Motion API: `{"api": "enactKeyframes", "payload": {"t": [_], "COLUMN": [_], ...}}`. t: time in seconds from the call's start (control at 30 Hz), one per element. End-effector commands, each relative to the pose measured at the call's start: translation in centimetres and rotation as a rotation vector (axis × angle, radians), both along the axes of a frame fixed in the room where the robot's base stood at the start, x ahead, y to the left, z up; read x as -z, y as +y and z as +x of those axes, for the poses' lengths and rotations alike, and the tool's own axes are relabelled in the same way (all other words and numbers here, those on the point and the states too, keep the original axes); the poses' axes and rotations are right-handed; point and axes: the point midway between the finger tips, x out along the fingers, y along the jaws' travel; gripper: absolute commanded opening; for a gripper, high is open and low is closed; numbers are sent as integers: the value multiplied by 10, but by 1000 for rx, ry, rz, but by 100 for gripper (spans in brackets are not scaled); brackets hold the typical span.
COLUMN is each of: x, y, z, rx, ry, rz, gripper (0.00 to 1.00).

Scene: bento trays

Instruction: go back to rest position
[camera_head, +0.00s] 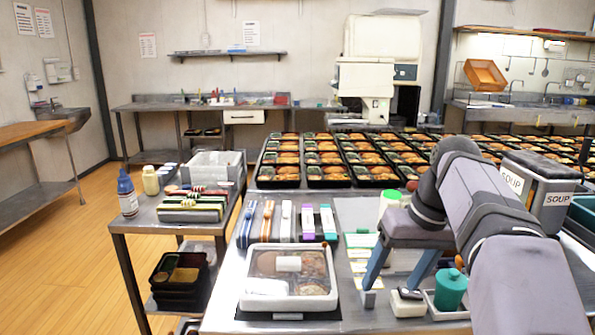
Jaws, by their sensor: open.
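My gripper (396,282) hangs open on the right side of the work table, its two blue-grey fingers spread apart and pointing down. I see nothing held between them. A small white and dark item (408,304) lies on the table just below and between the fingertips; I cannot tell whether a finger touches it. A lidded bento tray (247,303) sits to the left of my gripper near the table's front edge, apart from it. My arm reaches in from the lower right and hides part of the table behind it.
A green container (451,289) stands close right of my gripper, with soup boxes (538,187) further right. A green-capped container (389,201) stands behind. Rows of filled bento trays (330,183) cover the back. A side table (165,226) holds bottles and bundles at left.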

Motion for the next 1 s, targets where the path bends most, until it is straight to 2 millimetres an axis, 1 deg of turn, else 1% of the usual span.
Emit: {"api": "enactKeyframes", "payload": {"t": [0.03,0.1,0.2,0.3,0.37,0.47,0.57,0.67,0.8,0.9,1.0], "x": [22,41,66,89,97,116,139,166,208,233,253], "y": [15,33,54,69,68,65,62,57,49,44,40], "z": [-11,-28,-52,-75,-79,-83,-90,-101,-125,-143,-159], "rx": [-14,-26,-41,-39,-20,13,42,72,105,118,122], "ry": [67,160,287,389,393,378,360,339,301,274,250], "rz": [23,50,74,80,69,45,16,-20,-77,-110,-136], "gripper": [67,67,67,67,67,67,67,67,67,67,67]}}
